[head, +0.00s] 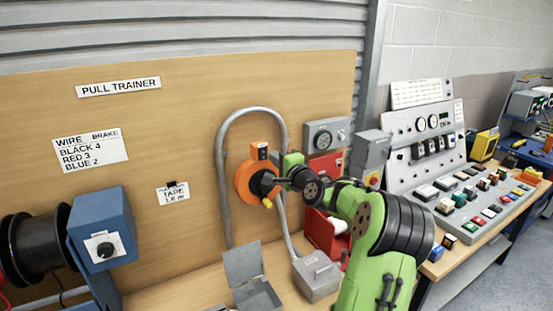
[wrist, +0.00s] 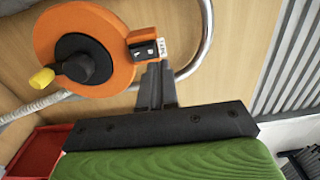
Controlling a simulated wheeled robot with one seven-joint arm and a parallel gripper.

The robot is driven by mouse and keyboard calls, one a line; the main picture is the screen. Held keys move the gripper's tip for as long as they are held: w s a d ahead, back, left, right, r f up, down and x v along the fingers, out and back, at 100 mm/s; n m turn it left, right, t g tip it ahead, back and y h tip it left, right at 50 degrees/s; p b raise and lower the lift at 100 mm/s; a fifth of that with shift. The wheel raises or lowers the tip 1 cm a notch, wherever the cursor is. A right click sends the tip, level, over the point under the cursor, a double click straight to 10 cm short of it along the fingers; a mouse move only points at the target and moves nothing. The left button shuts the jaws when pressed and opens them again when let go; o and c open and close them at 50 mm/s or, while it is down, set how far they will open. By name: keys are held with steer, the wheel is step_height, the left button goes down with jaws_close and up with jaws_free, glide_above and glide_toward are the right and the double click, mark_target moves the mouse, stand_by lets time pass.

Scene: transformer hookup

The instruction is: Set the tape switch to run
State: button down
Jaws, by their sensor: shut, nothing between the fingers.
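The orange reel (head: 243,180) with a black hub and a yellow crank knob is mounted on the wooden board. A small orange box with a dark switch (head: 262,151) sits at its rim. In the wrist view the reel (wrist: 60,28) fills the upper left. The switch (wrist: 147,50) shows close up, beside a small white label; its setting is too small to read. My gripper (wrist: 155,68) is shut and empty, its fingertips just below the switch box in that view. I cannot tell whether they touch it. In the head view my gripper (head: 273,182) is in front of the reel's right side.
A grey conduit (head: 222,170) arches around the reel. A grey box with a dial (head: 325,134) and a red holder (head: 327,232) are to the right. An open grey box (head: 245,262) stands on the bench below. A blue box with a black spool is at left.

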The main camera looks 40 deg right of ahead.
steer(key=b+v, duration=0.2)
steer(key=v, duration=0.6)
steer(key=shift+s+r, duration=0.15)
steer(key=shift+r, duration=0.1)
